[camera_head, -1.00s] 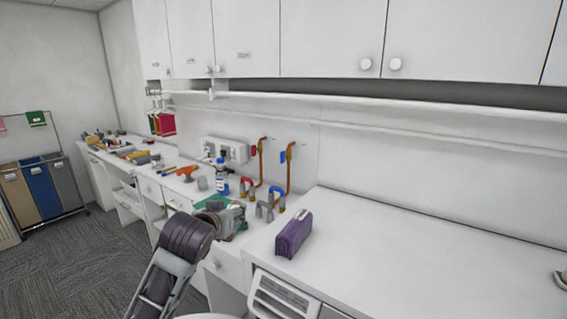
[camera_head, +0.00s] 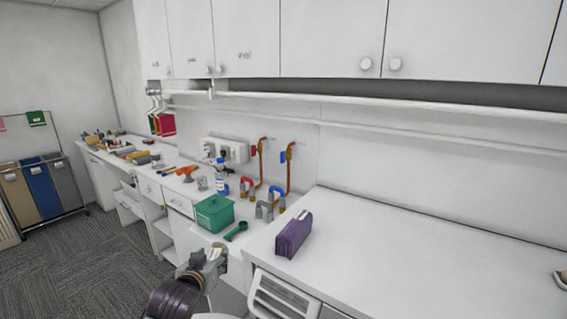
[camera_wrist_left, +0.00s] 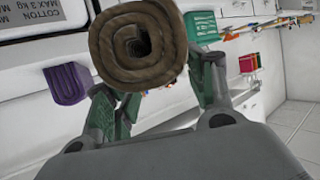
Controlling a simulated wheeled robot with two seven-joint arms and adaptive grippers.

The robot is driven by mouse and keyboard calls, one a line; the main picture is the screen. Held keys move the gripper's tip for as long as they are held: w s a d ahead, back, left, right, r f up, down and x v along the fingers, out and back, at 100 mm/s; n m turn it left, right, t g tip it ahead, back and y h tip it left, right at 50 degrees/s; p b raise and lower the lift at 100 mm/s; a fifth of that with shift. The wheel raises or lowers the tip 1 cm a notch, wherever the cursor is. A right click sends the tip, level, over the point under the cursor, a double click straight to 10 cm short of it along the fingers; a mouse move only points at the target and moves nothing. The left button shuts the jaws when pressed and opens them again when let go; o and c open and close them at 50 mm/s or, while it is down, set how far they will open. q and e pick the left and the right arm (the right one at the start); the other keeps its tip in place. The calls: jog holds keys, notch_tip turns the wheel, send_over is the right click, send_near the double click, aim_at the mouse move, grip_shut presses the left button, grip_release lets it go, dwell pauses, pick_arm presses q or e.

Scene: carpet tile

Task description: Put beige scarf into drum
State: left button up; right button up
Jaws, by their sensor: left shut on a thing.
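The beige scarf (camera_wrist_left: 138,45) is a thick brownish roll, seen end-on in the left wrist view. My left gripper (camera_head: 213,257) is shut on it, with a finger on each side of the roll. In the head view this gripper is low, in front of the counter and left of the white appliance front (camera_head: 285,297). The scarf is hard to make out there. The drum's opening cannot be made out in either view. My right gripper is not in view.
A purple pouch (camera_head: 293,235) stands on the right counter, otherwise largely clear. A green box (camera_head: 214,213) and green scoop (camera_head: 236,231) are on the lower counter, near pipe fittings (camera_head: 264,210). A printed label panel (camera_wrist_left: 45,18) shows in the wrist view.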

pick_arm(q)
jog(key=s+a+f, duration=0.1)
jog(key=s+f, duration=0.2)
jog(key=f, duration=0.4)
jog(key=shift+s+a+f, duration=0.15)
jog(key=shift+s+f, duration=0.05)
jog(key=s+f, duration=0.2)
jog(key=f, duration=0.1)
jog(key=s+f, duration=0.2)
jog(key=f, duration=0.1)
jog(key=s+f, duration=0.2)
jog(key=f, duration=0.1)
jog(key=shift+s+f, duration=0.1)
jog(key=shift+s, duration=0.15)
jog(key=shift+w, duration=0.1)
